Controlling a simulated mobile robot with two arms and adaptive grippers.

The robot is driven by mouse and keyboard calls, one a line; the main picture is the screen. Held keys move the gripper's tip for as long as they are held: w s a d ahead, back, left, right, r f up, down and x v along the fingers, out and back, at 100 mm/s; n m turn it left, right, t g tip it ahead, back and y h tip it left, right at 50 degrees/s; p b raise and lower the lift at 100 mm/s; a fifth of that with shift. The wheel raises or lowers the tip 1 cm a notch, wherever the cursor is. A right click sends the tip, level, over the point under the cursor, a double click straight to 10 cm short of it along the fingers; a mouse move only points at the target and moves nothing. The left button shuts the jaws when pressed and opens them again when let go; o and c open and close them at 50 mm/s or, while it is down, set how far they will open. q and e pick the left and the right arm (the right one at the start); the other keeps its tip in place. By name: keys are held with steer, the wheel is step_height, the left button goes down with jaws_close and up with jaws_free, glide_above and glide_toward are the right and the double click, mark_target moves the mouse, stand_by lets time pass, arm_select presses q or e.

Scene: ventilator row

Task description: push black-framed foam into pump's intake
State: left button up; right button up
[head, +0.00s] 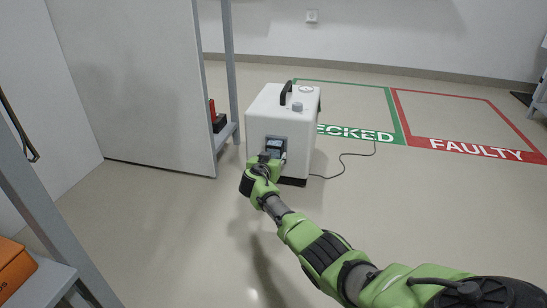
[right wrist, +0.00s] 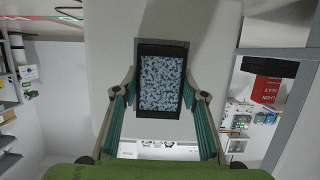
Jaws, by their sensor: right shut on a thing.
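The pump (head: 265,110) is a white box with a black handle, standing on the floor in the head view. Its grey-rimmed intake (head: 284,137) is on the side facing me. My right gripper (head: 271,156) is at this intake, shut on the black-framed foam (right wrist: 162,84). The foam is speckled blue-grey in a dark frame and sits between the fingers in the right wrist view. It lines up with the grey intake surround; how deep it sits, I cannot tell. The pump's white face (right wrist: 112,50) fills the background there. My left gripper is not in view.
A grey shelf post and panel (head: 140,80) stand left of the pump. A cable (head: 345,160) lies on the floor at its right. Green CHECKED (head: 400,128) and red FAULTY (head: 478,150) floor zones lie behind and right. An orange box (head: 14,268) is at lower left.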

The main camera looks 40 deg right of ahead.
steer(key=o, duration=1.3)
steer(key=v, duration=1.2)
